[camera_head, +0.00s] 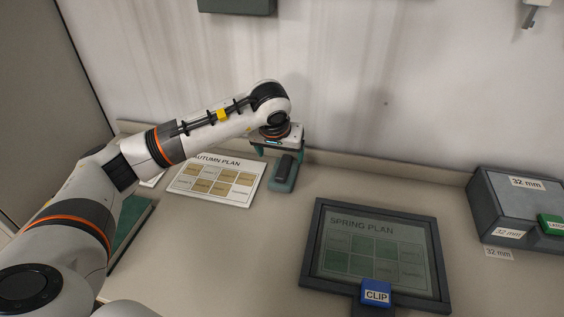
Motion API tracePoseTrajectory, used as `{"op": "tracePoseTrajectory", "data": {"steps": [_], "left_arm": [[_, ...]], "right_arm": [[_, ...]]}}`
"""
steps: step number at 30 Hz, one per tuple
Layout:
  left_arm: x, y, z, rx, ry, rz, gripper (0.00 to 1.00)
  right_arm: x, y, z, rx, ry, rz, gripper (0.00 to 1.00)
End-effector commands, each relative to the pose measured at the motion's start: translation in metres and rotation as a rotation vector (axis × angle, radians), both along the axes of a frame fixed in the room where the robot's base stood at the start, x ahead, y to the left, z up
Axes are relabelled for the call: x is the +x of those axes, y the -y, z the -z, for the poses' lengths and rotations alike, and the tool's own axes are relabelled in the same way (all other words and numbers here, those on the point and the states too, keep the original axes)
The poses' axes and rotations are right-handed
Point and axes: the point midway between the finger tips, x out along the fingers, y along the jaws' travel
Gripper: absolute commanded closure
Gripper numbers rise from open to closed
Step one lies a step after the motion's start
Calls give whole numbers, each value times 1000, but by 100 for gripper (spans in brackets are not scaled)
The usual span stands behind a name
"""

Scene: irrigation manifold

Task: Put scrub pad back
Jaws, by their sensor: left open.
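The scrub pad (284,171), a green pad with a dark block-shaped grip on top, lies on the worktop near the back wall, right of the autumn plan sheet. My left gripper (279,155) is open, pointing down at the scrub pad's far end, with its teal fingers at either side. The gripper body hides that end of the pad, and I cannot tell whether the fingers touch it. My right gripper is not in view.
The autumn plan sheet (217,180) lies left of the pad. A dark-framed spring plan (372,247) with a blue clip (376,294) lies front right. A grey 32 mm box (515,203) stands far right. A green, dark-edged item (131,222) is partly behind my left arm.

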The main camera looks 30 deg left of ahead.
Motion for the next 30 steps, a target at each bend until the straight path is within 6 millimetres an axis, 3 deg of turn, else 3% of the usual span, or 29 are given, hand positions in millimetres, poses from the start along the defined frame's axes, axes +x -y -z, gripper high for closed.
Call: {"op": "tracePoseTrajectory", "data": {"steps": [6,23,30], "left_arm": [[-8,2,-21,0,0,1,17],[-9,3,-24,0,-1,1,17],[-9,3,-63,0,0,0,17]], "right_arm": [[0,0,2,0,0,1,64],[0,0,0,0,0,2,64],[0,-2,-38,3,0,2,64]]}}
